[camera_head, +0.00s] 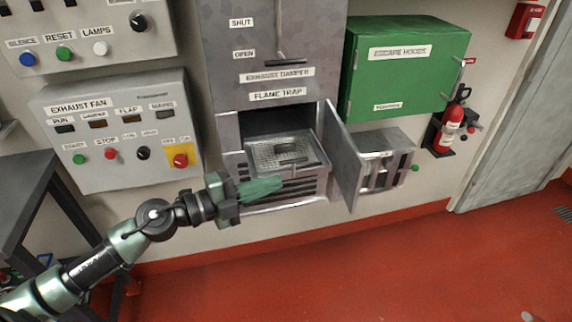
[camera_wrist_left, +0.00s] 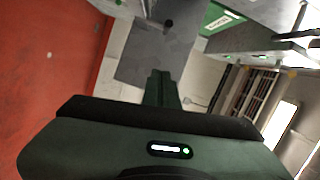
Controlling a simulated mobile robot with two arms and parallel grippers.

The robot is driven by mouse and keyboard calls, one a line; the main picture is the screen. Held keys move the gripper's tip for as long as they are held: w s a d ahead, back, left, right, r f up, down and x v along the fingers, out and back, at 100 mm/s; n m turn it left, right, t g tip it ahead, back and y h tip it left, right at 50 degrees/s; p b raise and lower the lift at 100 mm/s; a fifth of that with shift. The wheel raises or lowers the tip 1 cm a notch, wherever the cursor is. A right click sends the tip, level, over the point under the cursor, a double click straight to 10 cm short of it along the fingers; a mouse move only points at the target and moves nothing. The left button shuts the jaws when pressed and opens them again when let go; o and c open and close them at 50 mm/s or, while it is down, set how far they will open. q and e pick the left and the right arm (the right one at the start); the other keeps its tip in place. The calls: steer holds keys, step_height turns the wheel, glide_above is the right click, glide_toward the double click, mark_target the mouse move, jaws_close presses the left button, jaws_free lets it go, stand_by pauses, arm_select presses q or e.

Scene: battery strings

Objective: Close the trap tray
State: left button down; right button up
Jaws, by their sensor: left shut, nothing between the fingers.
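The trap tray (camera_head: 262,155) is a grey metal tray with a perforated top and a dark slotted front. It sticks out of the opening under the flame trap label. The grey compartment door (camera_head: 342,155) stands open to the right of the tray. My left gripper (camera_head: 278,185) is shut and empty, in front of the tray's left front side in the head view; whether it touches the tray I cannot tell. Its closed fingers also show in the left wrist view (camera_wrist_left: 166,88). The gripper hides part of the tray front. My right gripper is not in view.
A grey slotted box (camera_head: 385,143) is right of the open door, below the green escape hoods cabinet (camera_head: 405,65). The exhaust fan panel (camera_head: 120,125) is to the left. A dark table (camera_head: 25,190) stands at far left. The red floor (camera_head: 330,270) in front is clear.

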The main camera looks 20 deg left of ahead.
arm_select(q)
steer(key=w, duration=0.2)
steer(key=w+d, duration=0.1)
steer(key=w, duration=0.1)
steer(key=w+f, duration=0.1)
steer(key=w, duration=0.2)
steer(key=shift+w+d, duration=0.1)
steer(key=shift+d, duration=0.05)
